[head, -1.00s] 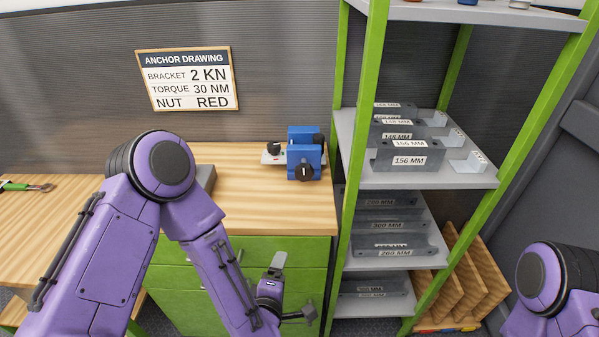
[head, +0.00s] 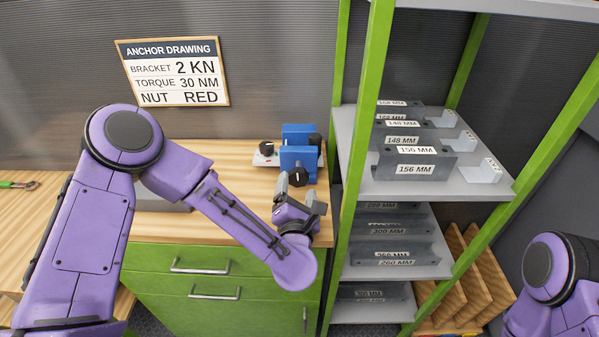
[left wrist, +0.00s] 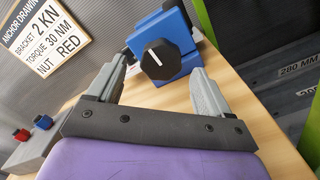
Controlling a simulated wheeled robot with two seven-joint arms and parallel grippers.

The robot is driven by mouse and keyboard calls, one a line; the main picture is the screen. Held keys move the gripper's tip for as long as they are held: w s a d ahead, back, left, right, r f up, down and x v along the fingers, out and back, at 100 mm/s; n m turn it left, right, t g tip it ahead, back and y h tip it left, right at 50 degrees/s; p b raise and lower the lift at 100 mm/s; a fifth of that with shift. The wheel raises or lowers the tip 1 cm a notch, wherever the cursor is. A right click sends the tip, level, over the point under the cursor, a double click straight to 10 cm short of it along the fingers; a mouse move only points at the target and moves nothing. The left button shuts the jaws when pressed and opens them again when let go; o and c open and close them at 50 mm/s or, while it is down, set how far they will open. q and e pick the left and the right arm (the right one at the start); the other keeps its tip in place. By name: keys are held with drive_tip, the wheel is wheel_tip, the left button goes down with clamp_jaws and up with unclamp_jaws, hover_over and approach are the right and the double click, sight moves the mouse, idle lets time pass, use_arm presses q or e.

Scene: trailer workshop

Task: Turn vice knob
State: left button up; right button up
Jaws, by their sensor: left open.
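The blue vice (head: 299,155) stands at the right end of the wooden bench top. Its black octagonal knob (head: 299,177) faces me, and in the left wrist view the knob (left wrist: 160,59) bears a white line that is nearly upright, tilted a little. My left gripper (head: 298,187) is just in front of the knob. In the left wrist view its two grey fingers (left wrist: 158,80) are apart, one on each side of the knob and short of it, with nothing between them. My right gripper is out of view; only part of my right arm shows.
A grey shelf rack (head: 440,185) with green posts holds several metal brackets close to the right of the vice. A sign (head: 172,72) hangs on the wall. A second black dial (head: 267,149) sits left of the vice. Green drawers (head: 200,285) are below the bench top.

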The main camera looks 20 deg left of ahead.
sight(298, 181)
use_arm(q)
drive_tip(key=x, duration=0.4)
drive_tip(key=shift+w+a+f+p, duration=0.1)
drive_tip(key=shift+w+p, duration=0.25)
drive_tip(key=shift+p, duration=0.05)
drive_tip(key=c, duration=1)
